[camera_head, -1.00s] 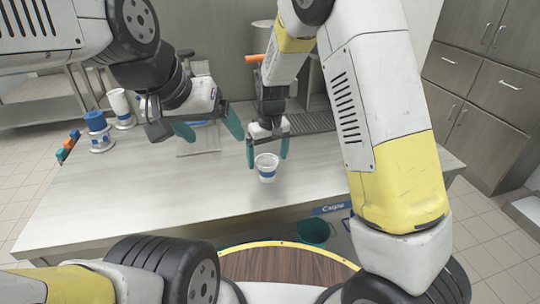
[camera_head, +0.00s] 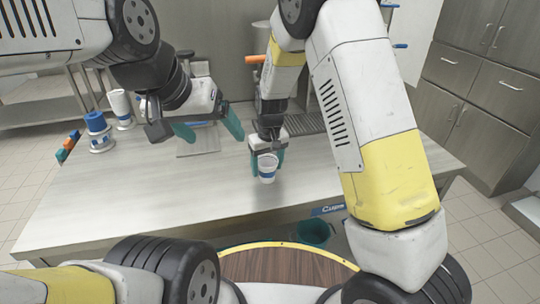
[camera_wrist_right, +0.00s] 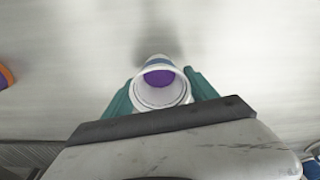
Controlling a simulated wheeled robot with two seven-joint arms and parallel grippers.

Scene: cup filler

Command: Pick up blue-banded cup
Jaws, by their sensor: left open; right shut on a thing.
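The white cup with a blue band (camera_head: 267,170) stands upright near the front middle of the table in the head view. My right gripper (camera_head: 267,161) has its teal fingers around the cup, one on each side, and is shut on it. In the right wrist view the cup (camera_wrist_right: 160,88) sits between the two teal fingers (camera_wrist_right: 160,97), and its inside shows purple at the bottom. Whether the cup touches the table is hard to tell. My left gripper (camera_head: 208,130) is open and empty above the table, left of the cup.
The table (camera_head: 130,195) is mostly clear around the cup. Blue and white cup stacks (camera_head: 98,130) stand at the left, beside small coloured blocks (camera_head: 68,147). A dark grate (camera_head: 305,122) lies at the back. A teal bin (camera_head: 313,232) is below the front edge by the "Cups" label (camera_head: 328,210).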

